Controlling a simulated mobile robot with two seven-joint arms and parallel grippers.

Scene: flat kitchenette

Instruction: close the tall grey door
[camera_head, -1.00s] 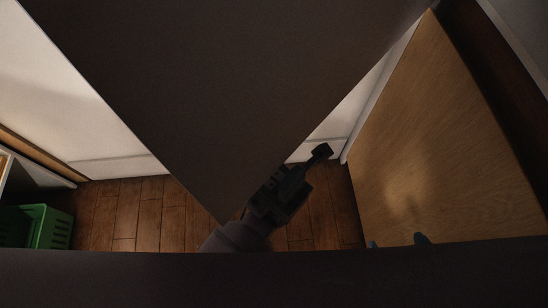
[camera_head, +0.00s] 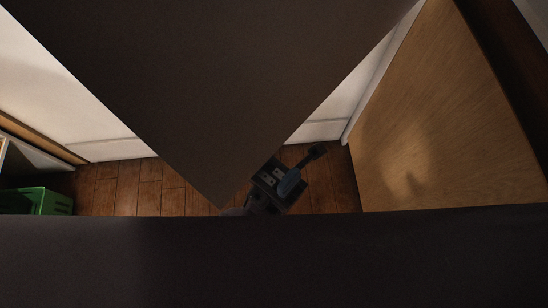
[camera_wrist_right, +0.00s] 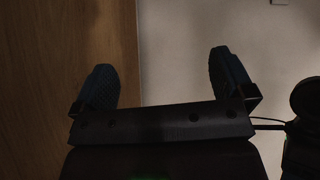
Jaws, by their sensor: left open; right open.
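The tall grey door looks like the large dark panel (camera_head: 215,90) across the upper middle of the head view, narrowing to a corner low in the picture.
A light wooden panel (camera_head: 440,125) stands on the right. A green crate (camera_head: 40,201) sits at the far left by a low shelf. The wooden floor (camera_head: 130,187) is bare between. A dark band covers the bottom of the head view.

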